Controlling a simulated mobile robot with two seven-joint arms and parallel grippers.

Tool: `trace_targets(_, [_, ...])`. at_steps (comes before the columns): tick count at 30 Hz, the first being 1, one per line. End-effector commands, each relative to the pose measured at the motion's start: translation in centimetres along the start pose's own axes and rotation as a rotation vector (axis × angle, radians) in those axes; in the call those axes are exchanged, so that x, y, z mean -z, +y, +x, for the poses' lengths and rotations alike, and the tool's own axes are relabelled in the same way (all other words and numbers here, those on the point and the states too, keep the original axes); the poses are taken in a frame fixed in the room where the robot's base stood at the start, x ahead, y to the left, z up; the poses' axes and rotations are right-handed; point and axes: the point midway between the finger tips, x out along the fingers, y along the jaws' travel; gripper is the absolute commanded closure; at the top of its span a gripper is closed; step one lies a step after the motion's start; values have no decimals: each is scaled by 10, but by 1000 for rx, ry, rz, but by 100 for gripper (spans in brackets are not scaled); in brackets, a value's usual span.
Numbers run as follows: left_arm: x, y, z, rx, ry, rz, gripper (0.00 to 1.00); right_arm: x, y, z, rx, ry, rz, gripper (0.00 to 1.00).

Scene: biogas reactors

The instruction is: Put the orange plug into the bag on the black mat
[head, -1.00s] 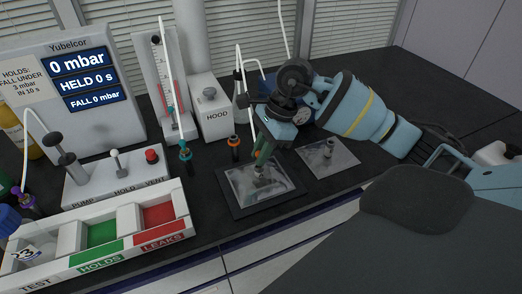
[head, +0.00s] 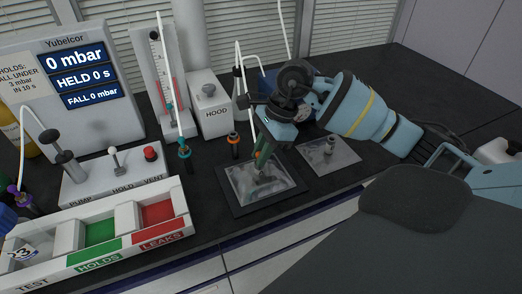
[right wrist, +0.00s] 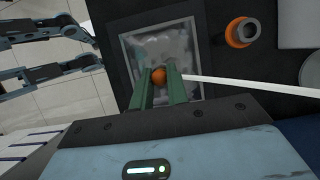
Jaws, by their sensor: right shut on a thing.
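The black mat (head: 232,207) lies near the front edge of the bench, with a clear, silvery bag (head: 283,182) flat on it. My right gripper (head: 259,170) points down over the middle of the bag, its green fingers shut on the orange plug. The plug shows as an orange spot between the fingers (head: 259,154) and as a round orange top in the right wrist view (right wrist: 159,75). A white tube (right wrist: 235,87) runs from the fingers to the right there. My left gripper is not seen.
A second bag (head: 335,155) lies right of the mat. Behind the mat stand an orange-ringed holder (head: 233,142), a teal plug (head: 185,152) and the HOOD box (head: 212,115). The sorting tray (head: 125,240) is at the left. The display (head: 80,75) reads 0 mbar.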

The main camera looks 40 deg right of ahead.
Motion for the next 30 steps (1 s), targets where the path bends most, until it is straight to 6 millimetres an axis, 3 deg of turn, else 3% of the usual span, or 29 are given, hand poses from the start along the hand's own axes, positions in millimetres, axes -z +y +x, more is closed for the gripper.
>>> trace_targets(14, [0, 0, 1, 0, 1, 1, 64, 0, 0, 0, 1, 0, 0, 100])
trace_targets(15, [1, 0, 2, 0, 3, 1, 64, 0, 0, 0, 1, 0, 0, 79])
trace_targets(20, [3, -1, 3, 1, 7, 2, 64, 0, 0, 0, 1, 0, 0, 59])
trace_targets(30, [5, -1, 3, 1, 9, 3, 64, 0, 0, 0, 0, 0, 0, 59])
